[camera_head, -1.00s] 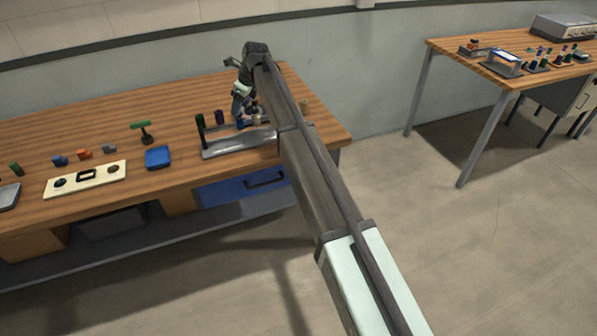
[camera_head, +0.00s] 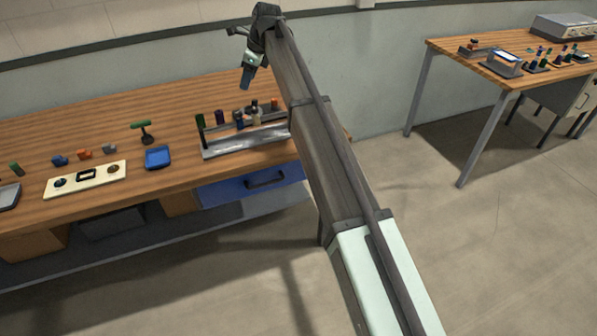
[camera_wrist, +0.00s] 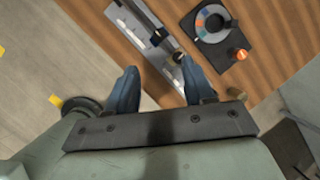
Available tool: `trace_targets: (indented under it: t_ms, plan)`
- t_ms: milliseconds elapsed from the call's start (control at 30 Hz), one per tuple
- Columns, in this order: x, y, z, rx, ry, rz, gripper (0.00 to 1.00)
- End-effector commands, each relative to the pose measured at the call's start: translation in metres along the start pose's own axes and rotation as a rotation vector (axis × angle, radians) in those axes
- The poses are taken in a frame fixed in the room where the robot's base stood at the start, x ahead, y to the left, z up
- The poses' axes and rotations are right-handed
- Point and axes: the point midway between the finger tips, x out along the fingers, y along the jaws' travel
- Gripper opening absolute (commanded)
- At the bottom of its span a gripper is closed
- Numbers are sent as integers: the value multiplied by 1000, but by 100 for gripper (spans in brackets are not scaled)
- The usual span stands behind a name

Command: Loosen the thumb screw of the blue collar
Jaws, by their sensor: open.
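My gripper (camera_head: 247,78) is raised above the back of the wooden bench, up from the metal stand (camera_head: 250,143). In the wrist view my gripper (camera_wrist: 160,78) has its two blue-grey fingers apart, with nothing held between them. The stand's rail (camera_wrist: 139,24) lies below and beyond the fingertips. A dark blue band (camera_wrist: 157,38) sits across the rod there, perhaps the blue collar. A small dark round knob (camera_wrist: 179,57) is close to it. I cannot tell which part is the thumb screw. A blue piece (camera_head: 238,117) shows at the stand in the head view.
A dark plate with a coloured dial (camera_wrist: 204,37) and an orange knob (camera_wrist: 241,54) lie right of the rail. A blue tray (camera_head: 158,157) and cream panel (camera_head: 88,179) lie left of the stand. A second bench (camera_head: 500,65) stands far right.

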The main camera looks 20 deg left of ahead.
Motion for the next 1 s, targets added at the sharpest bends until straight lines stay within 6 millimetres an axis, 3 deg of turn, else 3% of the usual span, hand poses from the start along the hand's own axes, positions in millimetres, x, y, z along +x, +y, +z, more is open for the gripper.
trace_targets:
  t_ms: [1000]
  plan:
    - [-1,-10,-6,-883,42,-103,52]
